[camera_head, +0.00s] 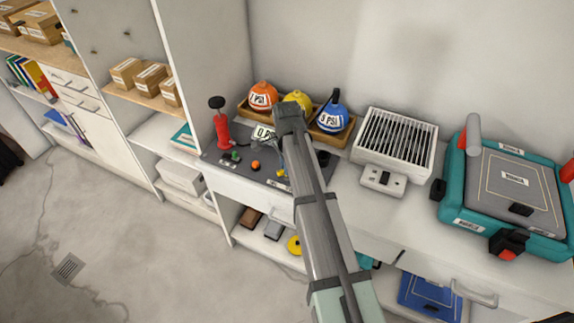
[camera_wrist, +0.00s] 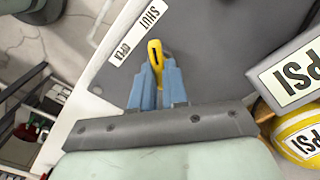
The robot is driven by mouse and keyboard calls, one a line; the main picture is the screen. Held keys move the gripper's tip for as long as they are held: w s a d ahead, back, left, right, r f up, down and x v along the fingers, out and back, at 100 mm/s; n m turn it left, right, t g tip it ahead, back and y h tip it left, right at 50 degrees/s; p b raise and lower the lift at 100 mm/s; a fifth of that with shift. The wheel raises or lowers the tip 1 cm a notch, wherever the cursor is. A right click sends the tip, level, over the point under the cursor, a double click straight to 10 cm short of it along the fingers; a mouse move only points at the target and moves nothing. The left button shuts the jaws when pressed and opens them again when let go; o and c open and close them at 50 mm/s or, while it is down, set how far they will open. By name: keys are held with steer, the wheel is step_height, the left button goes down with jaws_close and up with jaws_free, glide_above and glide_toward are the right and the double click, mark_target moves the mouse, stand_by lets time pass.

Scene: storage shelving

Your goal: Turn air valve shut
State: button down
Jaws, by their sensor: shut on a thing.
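A yellow valve handle (camera_wrist: 154,48) with a dark mark shows in the wrist view, over a grey panel (camera_wrist: 215,45). My gripper (camera_wrist: 156,78) has its blue fingers closed around the handle, whose tip sticks out beyond them. A white label (camera_wrist: 137,31) reading SHUT and OPEN lies just left of the handle, with OPEN at its lower end. The valve's body is hidden beneath the fingers. In the head view my arm covers most of the gripper and valve above the grey panel (camera_head: 225,167).
A red pump (camera_head: 222,130) stands at the panel's left. Behind, a wooden tray (camera_head: 245,110) holds orange (camera_head: 263,96), yellow (camera_head: 298,99) and blue (camera_head: 333,116) PSI-labelled balls. A white heater (camera_head: 395,140) and teal case (camera_head: 465,190) stand to the right.

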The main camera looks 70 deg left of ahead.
steer(key=shift+m, duration=0.7)
steer(key=c, duration=1.1)
jaws_free()
steer(key=shift+c, duration=0.2)
step_height(320, 180, up, 14)
steer(key=shift+f, duration=0.1)
